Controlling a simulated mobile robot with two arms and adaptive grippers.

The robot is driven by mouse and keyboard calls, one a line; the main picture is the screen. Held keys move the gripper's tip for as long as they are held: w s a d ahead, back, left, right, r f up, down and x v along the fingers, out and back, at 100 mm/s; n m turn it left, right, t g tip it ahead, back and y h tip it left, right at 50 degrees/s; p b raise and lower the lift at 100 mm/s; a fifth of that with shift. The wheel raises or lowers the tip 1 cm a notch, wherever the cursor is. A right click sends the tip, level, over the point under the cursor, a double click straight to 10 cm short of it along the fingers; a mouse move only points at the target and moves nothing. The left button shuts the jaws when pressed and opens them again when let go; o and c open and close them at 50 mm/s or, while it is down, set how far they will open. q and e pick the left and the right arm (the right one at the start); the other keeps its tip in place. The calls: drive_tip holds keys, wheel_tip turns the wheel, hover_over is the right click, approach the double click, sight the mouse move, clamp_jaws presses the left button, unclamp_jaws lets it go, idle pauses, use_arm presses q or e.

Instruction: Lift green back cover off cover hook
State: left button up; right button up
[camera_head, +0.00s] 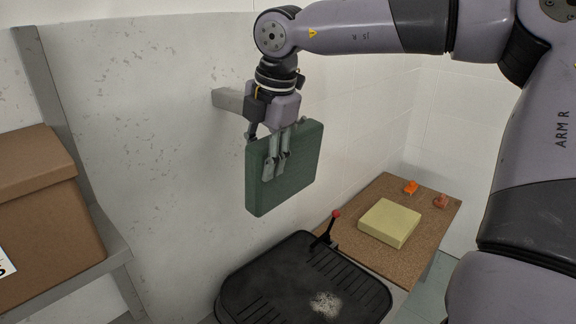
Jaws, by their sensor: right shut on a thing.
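The green back cover (297,185) is a thick, flat green slab. It hangs upright in front of the pale wall, near the grey cover hook (229,100) that juts out at its upper left. My right gripper (275,168) points down over the cover's top edge and is shut on it, with fingers lying along its front face. Whether the cover still touches the hook is hidden behind the gripper and cover. My left gripper is out of view.
Below is a black ribbed tray-like surface (252,273) with a pale patch and a red-knobbed lever (335,214). At right, a brown board (446,211) bears a yellow pad (390,222) and two small orange items (410,187). A cardboard box (45,225) sits on a grey shelf at left.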

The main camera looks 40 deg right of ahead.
clamp_jaws()
drive_tip(key=shift+r, duration=0.25)
drive_tip(key=shift+r, duration=0.4)
drive_tip(key=shift+s, duration=0.1)
drive_tip(key=shift+s+d+r+b, duration=0.2)
drive_tip(key=shift+s+b, duration=0.3)
drive_tip(key=shift+s, duration=0.75)
drive_tip(key=shift+s+d+r+b, duration=0.15)
drive_tip(key=shift+s+b, duration=0.35)
drive_tip(key=shift+s, duration=0.7)
drive_tip(key=shift+a, duration=0.1)
